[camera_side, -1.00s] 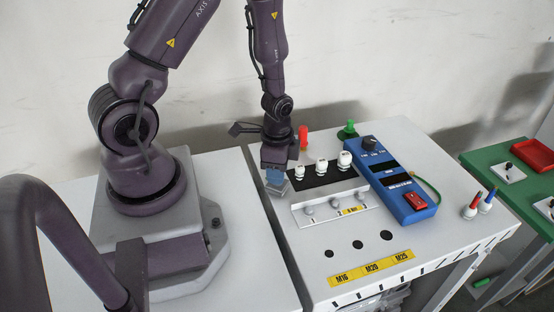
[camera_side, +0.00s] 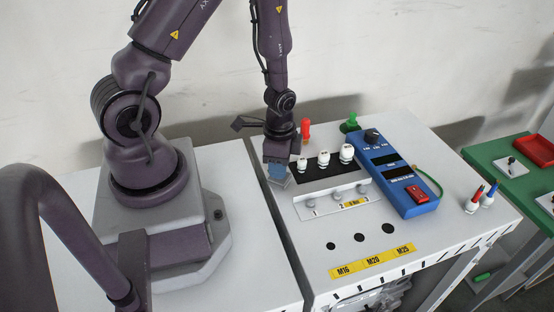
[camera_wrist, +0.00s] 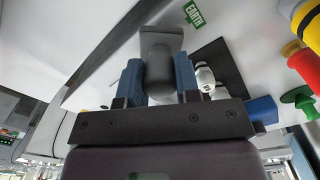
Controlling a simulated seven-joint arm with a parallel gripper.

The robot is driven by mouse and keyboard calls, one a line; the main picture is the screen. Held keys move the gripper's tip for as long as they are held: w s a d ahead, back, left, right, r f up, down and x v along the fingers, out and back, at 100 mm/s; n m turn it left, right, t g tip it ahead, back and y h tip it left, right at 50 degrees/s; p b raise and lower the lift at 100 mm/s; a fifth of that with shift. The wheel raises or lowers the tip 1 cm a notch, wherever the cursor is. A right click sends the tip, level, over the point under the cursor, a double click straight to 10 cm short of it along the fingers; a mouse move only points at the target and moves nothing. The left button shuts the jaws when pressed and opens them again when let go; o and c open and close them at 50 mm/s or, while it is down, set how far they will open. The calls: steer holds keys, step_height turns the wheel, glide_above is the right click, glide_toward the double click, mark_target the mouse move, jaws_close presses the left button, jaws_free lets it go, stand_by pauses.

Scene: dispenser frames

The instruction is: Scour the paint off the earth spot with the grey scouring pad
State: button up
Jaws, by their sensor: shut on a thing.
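My gripper (camera_side: 278,172) has two blue fingers and points down at the back left of the white bench. In the wrist view my gripper (camera_wrist: 159,82) is shut on the grey scouring pad (camera_wrist: 162,45), with a finger on each side. In the side view the pad (camera_side: 281,183) shows just below the fingertips, low over the bench top; I cannot tell whether it touches. A green EARTH label (camera_wrist: 194,13) lies beside the pad in the wrist view. The earth spot and any paint on it cannot be made out, perhaps hidden by the pad.
Several white glands (camera_side: 324,160) stand on a black strip just right of my gripper. A metal rail (camera_side: 330,207) lies in front. A red knob (camera_side: 306,128) and a green knob (camera_side: 352,122) stand behind. A blue tester (camera_side: 395,175) lies further right.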

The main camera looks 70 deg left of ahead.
steer(key=shift+r, duration=3.9)
steer(key=shift+f, duration=0.1)
steer(key=shift+f, duration=3.5)
steer(key=shift+a+f, duration=0.5)
steer(key=shift+f, duration=0.3)
jaws_close()
steer(key=shift+a, duration=1.5)
steer(key=shift+d, duration=0.15)
steer(key=shift+d+r, duration=0.1)
steer(key=shift+d, duration=1.85)
steer(key=shift+a+r, duration=0.1)
steer(key=shift+r, duration=4.05)
steer(key=shift+a, duration=0.1)
